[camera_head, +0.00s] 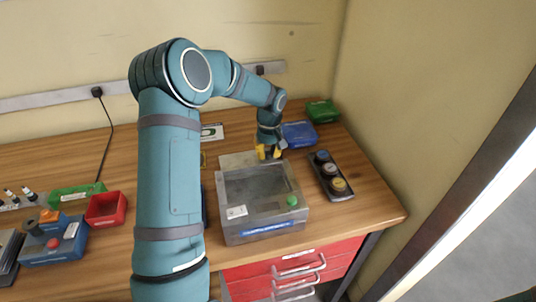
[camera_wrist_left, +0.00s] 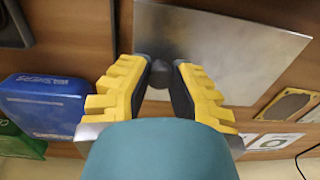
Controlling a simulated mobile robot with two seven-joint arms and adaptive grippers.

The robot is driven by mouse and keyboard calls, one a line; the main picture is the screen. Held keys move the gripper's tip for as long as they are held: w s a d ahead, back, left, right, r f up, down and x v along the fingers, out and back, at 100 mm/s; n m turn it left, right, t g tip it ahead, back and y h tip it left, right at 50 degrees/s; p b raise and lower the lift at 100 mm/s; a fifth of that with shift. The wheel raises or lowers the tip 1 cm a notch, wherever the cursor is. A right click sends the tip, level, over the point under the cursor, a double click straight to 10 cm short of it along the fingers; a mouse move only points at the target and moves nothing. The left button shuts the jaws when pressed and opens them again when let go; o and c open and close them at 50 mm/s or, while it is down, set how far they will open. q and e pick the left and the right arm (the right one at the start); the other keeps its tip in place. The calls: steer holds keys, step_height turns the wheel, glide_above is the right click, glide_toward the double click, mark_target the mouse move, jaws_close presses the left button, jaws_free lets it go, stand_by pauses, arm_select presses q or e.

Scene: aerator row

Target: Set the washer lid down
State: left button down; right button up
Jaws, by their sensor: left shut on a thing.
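The washer lid (camera_head: 234,159) is a flat grey metal plate behind the grey washer box (camera_head: 262,234), its front part hidden by the box. In the left wrist view the lid (camera_wrist_left: 235,45) lies past my fingertips, with a dark round knob (camera_wrist_left: 162,74) near its edge. My left gripper (camera_head: 269,152) is shut on this knob; its yellow and dark fingers (camera_wrist_left: 162,82) are on either side of it. Whether the lid touches the table cannot be told. The washer box has a dark open-looking top and a green knob (camera_head: 292,201). My right gripper is not in view.
A blue bin (camera_head: 299,134) and a green bin (camera_head: 322,111) stand behind right of the gripper. A dark tray (camera_head: 331,179) with round jars is right of the box. A red bin (camera_head: 106,209) is at the left. A framed card (camera_wrist_left: 288,105) lies near the lid.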

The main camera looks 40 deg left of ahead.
arm_select(q)
steer(key=c, duration=0.9)
jaws_free()
step_height(320, 180, up, 12)
steer(key=p, duration=0.2)
steer(key=shift+w, duration=0.15)
steer(key=shift+d, duration=0.1)
